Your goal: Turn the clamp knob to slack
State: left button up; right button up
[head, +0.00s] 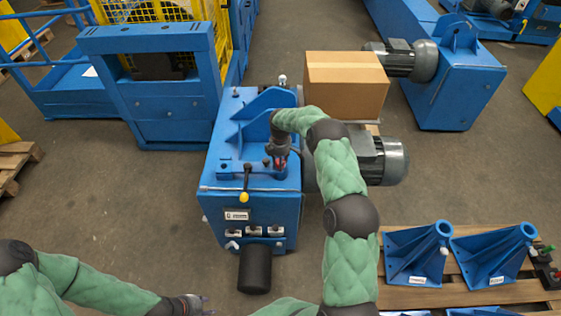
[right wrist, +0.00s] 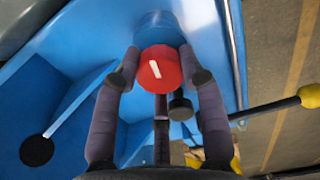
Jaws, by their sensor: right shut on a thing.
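The clamp knob (right wrist: 157,70) is red with a short white mark on its face, the mark running nearly upright in the right wrist view. It sits on a round blue boss (right wrist: 158,28) on the blue machine (head: 225,178). My right gripper (head: 279,160) points down at the top of the machine. In the right wrist view its dark fingers (right wrist: 163,76) are closed around the knob from several sides. In the head view the arm and fingers hide most of the knob. My left gripper (head: 198,303) is low at the bottom edge, away from the machine; its fingers are too small to read.
A lever with a yellow ball (head: 244,197) stands beside the knob; the ball also shows in the right wrist view (right wrist: 309,96). A cardboard box (head: 345,82) is behind my right arm, near grey motors (head: 384,160). Blue brackets (head: 415,252) lie on a pallet at the right.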

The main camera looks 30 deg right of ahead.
jog(key=o, duration=1.1)
jog(key=shift+w+a, duration=0.1)
jog(key=shift+o, duration=0.2)
notch_tip(320, 180, up, 12)
